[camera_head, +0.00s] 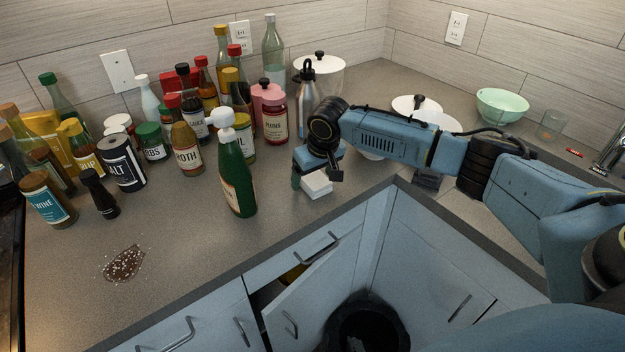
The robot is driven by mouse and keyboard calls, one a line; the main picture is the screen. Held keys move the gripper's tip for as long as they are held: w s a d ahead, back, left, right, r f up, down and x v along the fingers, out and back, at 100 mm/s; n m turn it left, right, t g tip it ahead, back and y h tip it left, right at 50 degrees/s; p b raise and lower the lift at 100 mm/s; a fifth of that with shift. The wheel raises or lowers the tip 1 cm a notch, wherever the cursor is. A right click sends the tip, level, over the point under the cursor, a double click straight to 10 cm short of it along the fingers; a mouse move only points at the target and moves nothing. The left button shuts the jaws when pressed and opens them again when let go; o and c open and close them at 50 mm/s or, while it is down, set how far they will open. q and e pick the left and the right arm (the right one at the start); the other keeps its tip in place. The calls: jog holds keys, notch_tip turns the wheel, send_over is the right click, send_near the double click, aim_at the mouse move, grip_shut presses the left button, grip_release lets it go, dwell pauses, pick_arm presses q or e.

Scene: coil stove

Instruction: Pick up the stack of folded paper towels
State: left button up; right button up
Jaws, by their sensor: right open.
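A small white stack of folded paper towels (317,184) lies on the grey counter near its front edge, close to the inner corner. My right gripper (313,176) is right above and around the stack, reaching down from the right-hand arm. It is open, with one finger showing at the stack's left side and another at its right. The upper part of the stack is hidden by the gripper. I cannot tell whether the fingers touch it. My left gripper is not in view.
A green bottle with a white cap (234,168) stands just left of the gripper. Several bottles and jars crowd the counter behind it. A white lidded pot (323,78) and a mint bowl (502,104) stand further back. A cabinet door (312,308) hangs open below, beside a black bin (366,325).

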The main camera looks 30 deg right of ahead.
aim_at(313, 177)
jog(key=shift+f, duration=0.2)
dwell(0.5)
jog(key=c, duration=1.1)
jog(key=shift+o, duration=0.2)
jog(key=shift+r+b, duration=0.3)
jog(key=shift+r, duration=0.2)
notch_tip(313, 177, up, 10)
jog(key=p, duration=0.1)
jog(key=shift+f, duration=0.2)
